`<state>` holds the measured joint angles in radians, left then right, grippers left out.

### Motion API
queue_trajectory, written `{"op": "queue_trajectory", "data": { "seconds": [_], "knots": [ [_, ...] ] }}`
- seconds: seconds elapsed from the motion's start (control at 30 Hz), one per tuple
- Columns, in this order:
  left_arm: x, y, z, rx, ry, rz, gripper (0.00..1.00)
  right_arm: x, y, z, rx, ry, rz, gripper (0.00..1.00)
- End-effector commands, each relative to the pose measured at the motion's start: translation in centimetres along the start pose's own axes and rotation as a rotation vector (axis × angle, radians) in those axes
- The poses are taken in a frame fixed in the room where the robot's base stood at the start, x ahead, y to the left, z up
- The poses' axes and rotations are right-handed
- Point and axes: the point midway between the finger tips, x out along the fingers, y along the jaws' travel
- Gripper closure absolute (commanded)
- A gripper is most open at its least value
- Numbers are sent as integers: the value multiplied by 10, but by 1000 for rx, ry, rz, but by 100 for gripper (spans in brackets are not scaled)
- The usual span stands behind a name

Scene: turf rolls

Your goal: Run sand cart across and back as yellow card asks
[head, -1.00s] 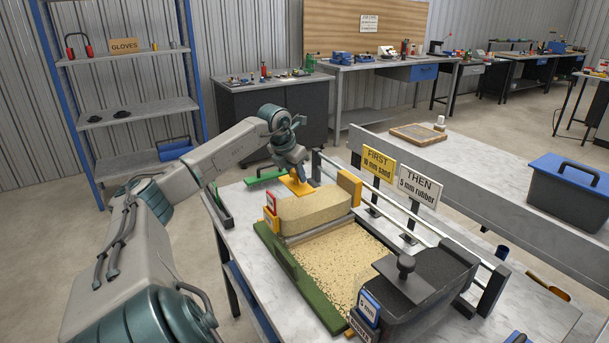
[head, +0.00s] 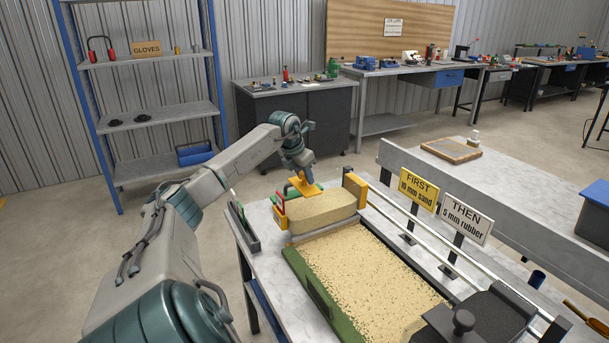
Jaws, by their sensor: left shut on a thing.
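The sand cart (head: 322,212) is a sand-filled hopper with yellow ends. It stands at the far end of the green-edged turf bed (head: 322,300), whose visible surface is covered with pale sand grains. My left gripper (head: 303,180) is shut on the cart's yellow handle (head: 304,188), above the hopper. The yellow card (head: 418,187) reads "FIRST 10 mm sand". The white card (head: 466,217) reads "THEN 5 mm rubber". A dark cart with a black knob (head: 463,320) stands at the near end, cut off by the frame. My right gripper is out of view.
A metal rail (head: 430,242) runs along the bed's right side, with the cards beyond it. A dark holder (head: 243,228) sits at the table's left edge. A second bench (head: 500,190) with a wooden-framed tray (head: 451,150) stands to the right.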

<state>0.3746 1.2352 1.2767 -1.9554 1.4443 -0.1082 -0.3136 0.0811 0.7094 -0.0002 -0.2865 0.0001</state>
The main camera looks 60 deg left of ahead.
Motion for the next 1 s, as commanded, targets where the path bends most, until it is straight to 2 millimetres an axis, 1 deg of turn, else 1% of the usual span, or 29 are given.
{"op": "queue_trajectory", "data": {
  "seconds": [0.57,0.6,0.67,0.7,1.0],
  "knots": [
    [-2,2,1,-2,-5,6,100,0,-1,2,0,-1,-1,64],
    [-2,3,2,-2,-5,6,62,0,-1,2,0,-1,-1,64],
    [-2,2,1,-2,-4,5,51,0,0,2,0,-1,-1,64],
    [-2,2,1,-2,-4,4,48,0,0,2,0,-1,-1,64],
    [-2,1,0,0,-1,2,48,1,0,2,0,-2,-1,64]
  ]
}}
